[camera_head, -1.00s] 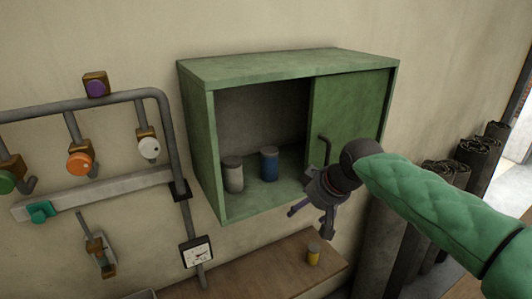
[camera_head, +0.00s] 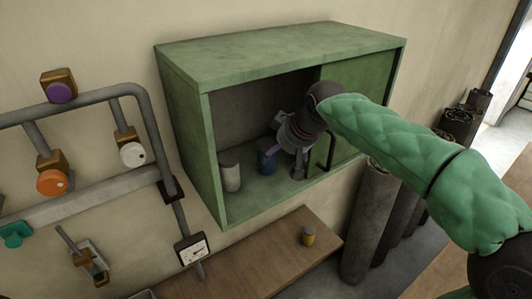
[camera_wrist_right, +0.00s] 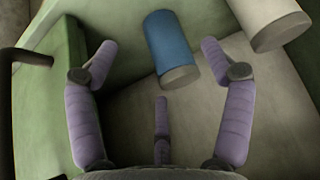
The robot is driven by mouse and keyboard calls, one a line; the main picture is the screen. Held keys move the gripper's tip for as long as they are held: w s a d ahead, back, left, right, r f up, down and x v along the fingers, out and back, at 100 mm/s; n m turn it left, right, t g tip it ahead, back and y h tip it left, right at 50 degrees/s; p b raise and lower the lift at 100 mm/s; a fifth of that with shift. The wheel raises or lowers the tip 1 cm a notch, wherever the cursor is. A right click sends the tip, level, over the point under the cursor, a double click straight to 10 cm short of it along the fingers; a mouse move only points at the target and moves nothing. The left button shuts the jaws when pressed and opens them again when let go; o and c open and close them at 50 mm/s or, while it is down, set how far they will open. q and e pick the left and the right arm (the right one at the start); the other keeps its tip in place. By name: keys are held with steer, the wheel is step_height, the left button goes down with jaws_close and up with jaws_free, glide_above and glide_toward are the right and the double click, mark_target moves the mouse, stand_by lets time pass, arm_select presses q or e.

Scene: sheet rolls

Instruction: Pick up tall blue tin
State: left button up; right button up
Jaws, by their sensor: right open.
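The blue tin (camera_head: 266,162) stands inside the green cabinet, partly hidden behind my right gripper's fingers in the head view. In the right wrist view the blue tin (camera_wrist_right: 171,48) lies ahead of the fingers, nearer the right one, and nothing is gripped. My right gripper (camera_head: 282,160) is open and reaches into the cabinet's open side, just right of the tin. Its purple fingers (camera_wrist_right: 160,62) are spread wide in the wrist view. I cannot tell whether a finger touches the tin. My left gripper is not in view.
A white-grey tin (camera_head: 230,178) stands left of the blue one; it also shows in the wrist view (camera_wrist_right: 268,20). The green cabinet (camera_head: 185,130) has a sliding door (camera_head: 362,88) with a dark handle on the right.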

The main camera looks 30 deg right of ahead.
mark_target(268, 143)
steer(key=w+p, duration=0.1)
steer(key=w, duration=0.2)
steer(key=w+p, duration=0.1)
steer(key=w, duration=0.2)
steer(key=shift+a+f, duration=0.2)
steer(key=shift+w+f+p, duration=0.1)
steer(key=shift+f+p, duration=0.05)
steer(key=shift+p, duration=0.2)
steer(key=shift+s+f, duration=0.1)
steer(key=shift+s, duration=0.15)
steer(key=shift+w, duration=0.15)
steer(key=c, duration=1.6)
steer(key=shift+c, duration=0.2)
